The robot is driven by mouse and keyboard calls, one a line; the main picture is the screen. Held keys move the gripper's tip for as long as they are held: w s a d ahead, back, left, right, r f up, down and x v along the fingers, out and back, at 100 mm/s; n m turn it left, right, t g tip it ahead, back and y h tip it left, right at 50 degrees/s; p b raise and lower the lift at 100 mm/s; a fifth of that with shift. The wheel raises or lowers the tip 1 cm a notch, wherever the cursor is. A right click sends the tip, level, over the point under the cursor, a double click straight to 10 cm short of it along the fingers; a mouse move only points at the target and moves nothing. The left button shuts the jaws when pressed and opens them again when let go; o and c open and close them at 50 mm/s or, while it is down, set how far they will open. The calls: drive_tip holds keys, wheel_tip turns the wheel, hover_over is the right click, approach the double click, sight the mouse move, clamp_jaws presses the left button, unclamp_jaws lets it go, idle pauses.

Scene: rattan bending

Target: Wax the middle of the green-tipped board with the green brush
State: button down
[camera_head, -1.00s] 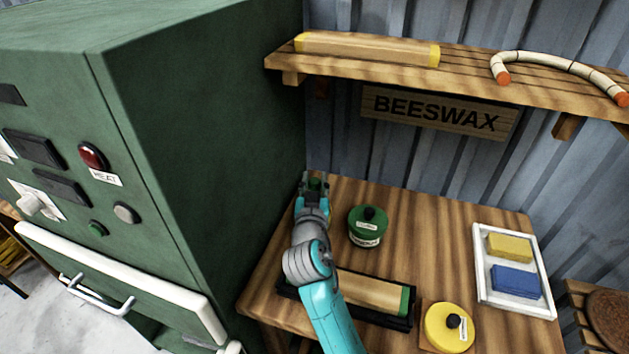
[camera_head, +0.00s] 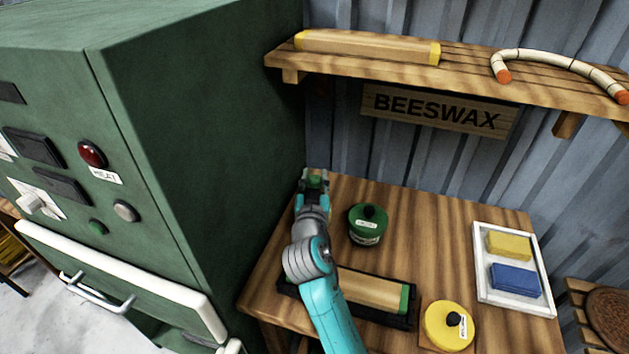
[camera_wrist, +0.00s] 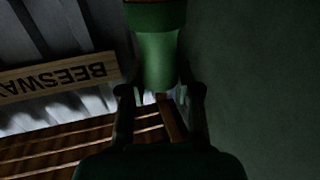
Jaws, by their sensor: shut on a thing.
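My gripper (camera_head: 314,180) is at the back left of the wooden table, close to the green cabinet. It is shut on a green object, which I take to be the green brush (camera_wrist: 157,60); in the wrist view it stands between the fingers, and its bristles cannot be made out. The green-tipped board (camera_head: 375,293) lies in a black tray (camera_head: 402,322) at the front of the table, partly hidden behind my arm. Its right green tip (camera_head: 404,298) shows. A green lidded pot (camera_head: 367,225) stands right of my gripper.
A yellow pot (camera_head: 447,328) stands at the front right. A white tray (camera_head: 513,303) holds a yellow block (camera_head: 509,246) and a blue block (camera_head: 514,280). The green cabinet (camera_head: 210,120) walls off the left. A shelf (camera_head: 470,72) with a yellow-tipped board (camera_head: 365,48) hangs above.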

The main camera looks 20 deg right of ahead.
drive_tip(key=shift+r, duration=3.2)
